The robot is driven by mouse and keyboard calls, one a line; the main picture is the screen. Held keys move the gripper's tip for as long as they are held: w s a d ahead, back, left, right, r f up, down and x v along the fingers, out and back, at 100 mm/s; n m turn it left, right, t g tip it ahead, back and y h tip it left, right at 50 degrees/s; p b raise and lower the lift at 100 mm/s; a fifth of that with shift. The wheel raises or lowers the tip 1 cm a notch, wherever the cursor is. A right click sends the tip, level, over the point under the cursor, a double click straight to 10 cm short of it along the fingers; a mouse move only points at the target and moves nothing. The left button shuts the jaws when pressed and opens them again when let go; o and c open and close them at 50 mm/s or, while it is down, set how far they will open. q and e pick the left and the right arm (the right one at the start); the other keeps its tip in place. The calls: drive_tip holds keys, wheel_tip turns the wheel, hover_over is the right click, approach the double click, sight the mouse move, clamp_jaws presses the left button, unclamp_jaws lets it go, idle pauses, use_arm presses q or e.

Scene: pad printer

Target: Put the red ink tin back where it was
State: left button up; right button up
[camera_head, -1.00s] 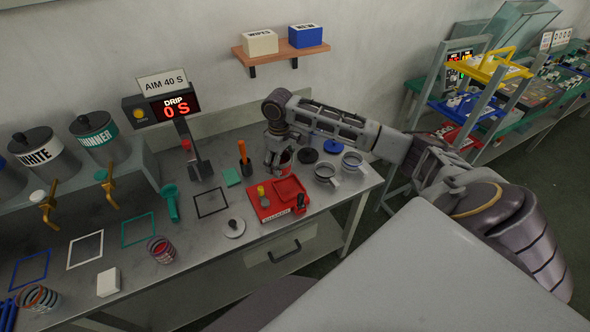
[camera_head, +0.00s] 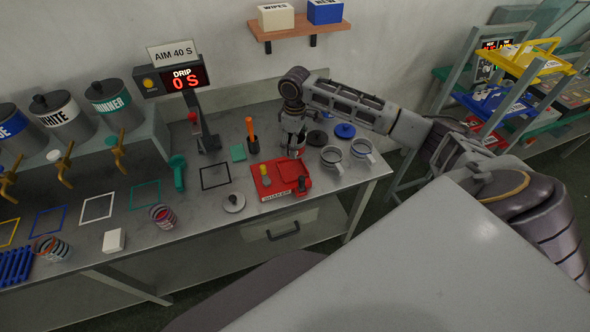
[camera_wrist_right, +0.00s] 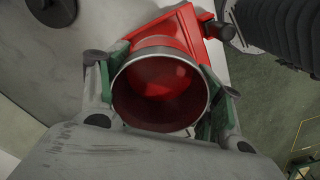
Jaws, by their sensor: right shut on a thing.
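In the head view my right gripper (camera_head: 294,145) is above the back right edge of the red tray (camera_head: 272,188), shut on the red ink tin (camera_head: 297,154). In the right wrist view the gripper (camera_wrist_right: 160,98) has its two green-padded fingers on opposite sides of the tin (camera_wrist_right: 155,85). The tin has a pale metal rim and an open mouth with red inside. The red tray (camera_wrist_right: 205,24) shows just beyond it. Whether the tin touches the tray or the bench is hidden. My left gripper is not in view.
Two metal cups (camera_head: 332,158) stand right of the tray. A black disc (camera_head: 317,138) and blue lid (camera_head: 345,130) lie behind them. An orange-handled tool (camera_head: 251,135) stands to the left, near a black outlined square (camera_head: 215,176) that is empty. A round grey piece (camera_head: 233,202) lies left of the tray.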

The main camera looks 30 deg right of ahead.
drive_tip(key=shift+a+n, duration=0.3)
drive_tip(key=shift+n, duration=0.5)
drive_tip(key=shift+w+n, duration=0.1)
drive_tip(key=shift+n, duration=1.1)
drive_tip(key=shift+f, duration=0.1)
drive_tip(key=shift+f, duration=3.05)
drive_tip(key=shift+f+p, duration=0.4)
drive_tip(key=shift+f, duration=1.45)
drive_tip(key=shift+f, duration=0.1)
